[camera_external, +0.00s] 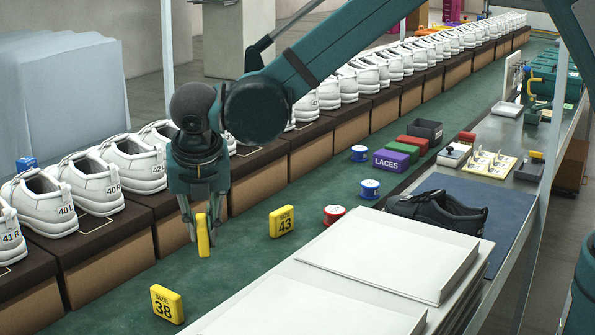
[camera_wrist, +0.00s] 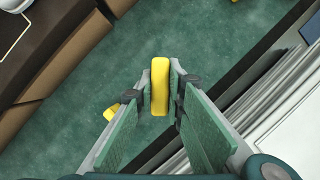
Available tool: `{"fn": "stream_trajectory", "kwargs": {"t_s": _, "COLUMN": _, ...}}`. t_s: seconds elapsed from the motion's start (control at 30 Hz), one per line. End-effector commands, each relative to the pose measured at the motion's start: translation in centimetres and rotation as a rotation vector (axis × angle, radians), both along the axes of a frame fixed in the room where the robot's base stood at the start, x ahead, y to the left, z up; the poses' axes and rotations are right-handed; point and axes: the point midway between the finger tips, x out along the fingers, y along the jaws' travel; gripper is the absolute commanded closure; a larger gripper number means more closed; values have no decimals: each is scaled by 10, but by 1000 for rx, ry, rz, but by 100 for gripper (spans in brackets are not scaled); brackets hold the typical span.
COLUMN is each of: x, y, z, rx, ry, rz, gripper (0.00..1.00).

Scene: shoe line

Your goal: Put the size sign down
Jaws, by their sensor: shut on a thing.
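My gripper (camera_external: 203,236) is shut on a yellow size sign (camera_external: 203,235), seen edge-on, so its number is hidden. In the wrist view the sign (camera_wrist: 160,88) stands upright between my two fingers (camera_wrist: 156,95). Green surface shows around it, and I cannot tell whether its lower edge touches that surface. Two more yellow signs stand on the green strip (camera_external: 240,262): SIZE 43 (camera_external: 282,221) to the right of my gripper and SIZE 38 (camera_external: 167,303) in front, to its lower left.
White shoes (camera_external: 98,184) stand in a long row on brown boxes (camera_external: 105,250) to the left. White trays (camera_external: 385,255) lie at the right. Spools (camera_external: 334,214), a purple LACES box (camera_external: 391,161) and a black shoe (camera_external: 436,212) are farther right. Green surface between the two standing signs is free.

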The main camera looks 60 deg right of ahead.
Motion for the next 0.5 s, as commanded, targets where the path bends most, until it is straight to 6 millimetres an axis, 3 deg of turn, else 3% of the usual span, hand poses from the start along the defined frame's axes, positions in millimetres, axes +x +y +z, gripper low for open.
{"fn": "stream_trajectory", "kwargs": {"t_s": 0.23, "x": 0, "y": 0, "z": -11, "rx": 0, "ry": 0, "rz": -1, "gripper": 100}}
{"fn": "stream_trajectory", "kwargs": {"t_s": 0.5, "x": 0, "y": 0, "z": -48, "rx": 0, "ry": 0, "rz": -1, "gripper": 100}}
